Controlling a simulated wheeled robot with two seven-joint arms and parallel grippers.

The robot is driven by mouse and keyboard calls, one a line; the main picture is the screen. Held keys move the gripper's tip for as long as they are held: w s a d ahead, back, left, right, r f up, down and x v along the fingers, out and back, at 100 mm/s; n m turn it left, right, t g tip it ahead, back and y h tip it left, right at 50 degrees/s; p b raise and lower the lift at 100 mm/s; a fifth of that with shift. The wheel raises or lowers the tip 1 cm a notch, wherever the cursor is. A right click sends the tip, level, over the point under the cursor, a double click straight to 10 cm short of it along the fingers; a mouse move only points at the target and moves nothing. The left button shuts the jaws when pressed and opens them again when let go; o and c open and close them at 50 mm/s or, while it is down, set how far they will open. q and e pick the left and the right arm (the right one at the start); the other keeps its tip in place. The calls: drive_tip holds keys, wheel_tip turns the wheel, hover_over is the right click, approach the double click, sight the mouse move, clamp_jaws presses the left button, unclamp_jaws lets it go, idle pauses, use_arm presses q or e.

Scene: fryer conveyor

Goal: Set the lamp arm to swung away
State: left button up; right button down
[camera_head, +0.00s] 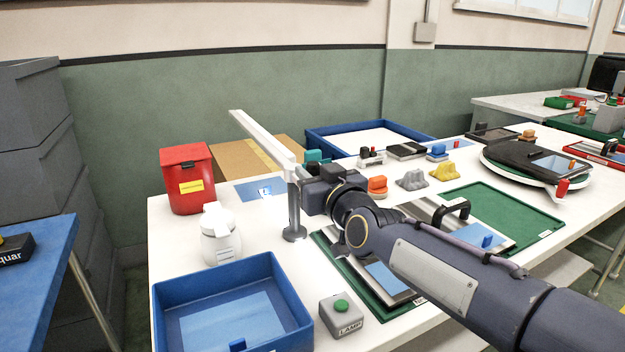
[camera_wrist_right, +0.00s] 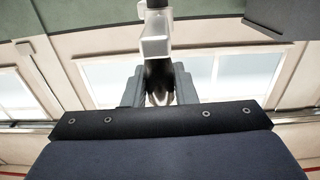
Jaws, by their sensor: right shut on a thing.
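The lamp arm (camera_head: 262,137) is a long white beam on a grey upright post (camera_head: 294,212). In the head view it points to the back left, over the table's far edge. My right gripper (camera_head: 308,190) is at the near end of the beam, beside the post. In the wrist view the right gripper (camera_wrist_right: 158,92) is shut on a dark part below the white end of the lamp arm (camera_wrist_right: 155,40). My own wrist hides most of this grip in the head view. My left gripper is not in view.
A grey box with a green button marked LAMP (camera_head: 342,316) stands in front. A blue bin (camera_head: 170,318), a white jar (camera_head: 221,240) and a red container (camera_head: 186,165) are on the left. Green trays (camera_head: 520,215) and small parts lie right and behind.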

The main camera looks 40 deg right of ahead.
drive_tip(key=shift+s+d+r, duration=0.1)
drive_tip(key=shift+d+r, duration=0.05)
drive_tip(key=shift+r, duration=0.05)
idle(0.3)
drive_tip(key=c, duration=1.2)
unclamp_jaws()
drive_tip(key=shift+f, duration=0.1)
drive_tip(key=v, duration=0.7)
drive_tip(key=shift+s, duration=0.4)
